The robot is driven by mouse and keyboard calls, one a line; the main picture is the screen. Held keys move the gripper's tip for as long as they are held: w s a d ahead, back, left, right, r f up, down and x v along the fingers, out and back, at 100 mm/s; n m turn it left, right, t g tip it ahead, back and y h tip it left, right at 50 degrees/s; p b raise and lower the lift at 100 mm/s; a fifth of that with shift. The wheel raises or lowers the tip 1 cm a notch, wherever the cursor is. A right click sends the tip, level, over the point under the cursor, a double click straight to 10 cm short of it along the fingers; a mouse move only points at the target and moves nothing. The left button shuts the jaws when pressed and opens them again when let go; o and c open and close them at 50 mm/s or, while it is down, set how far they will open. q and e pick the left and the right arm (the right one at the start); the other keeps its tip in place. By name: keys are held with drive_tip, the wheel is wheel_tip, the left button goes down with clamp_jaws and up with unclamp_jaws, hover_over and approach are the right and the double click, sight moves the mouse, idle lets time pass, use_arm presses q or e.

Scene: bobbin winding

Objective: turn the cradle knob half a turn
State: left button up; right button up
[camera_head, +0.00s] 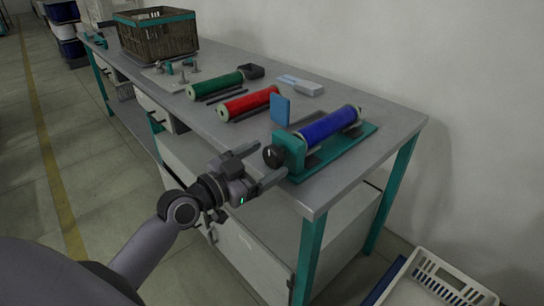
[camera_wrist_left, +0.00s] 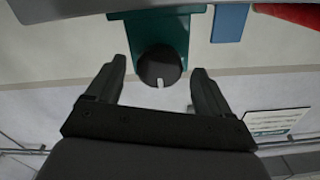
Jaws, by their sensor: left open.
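The cradle is a teal stand (camera_head: 352,143) near the table's front right end, holding a blue bobbin (camera_head: 328,125). Its round black knob (camera_head: 272,156) is on the end facing my left gripper (camera_head: 265,164). In the left wrist view the knob (camera_wrist_left: 160,68) has a pale mark pointing down the picture, and the teal end block (camera_wrist_left: 160,28) is behind it. My left gripper (camera_wrist_left: 159,72) is open, with one finger on each side of the knob and a visible gap to each. I cannot tell whether the fingertips reach past the knob's face. My right gripper is not in view.
A blue upright block (camera_head: 280,110), a red bobbin (camera_head: 248,104) and a green bobbin (camera_head: 215,85) are beyond the cradle on the grey table (camera_head: 190,122). A brown crate (camera_head: 157,35) is at the far end. A white basket (camera_head: 440,285) is at lower right.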

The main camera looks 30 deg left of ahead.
use_arm(q)
drive_tip(key=shift+x, duration=1.3)
drive_tip(key=c, duration=1)
drive_tip(key=shift+c, duration=0.2)
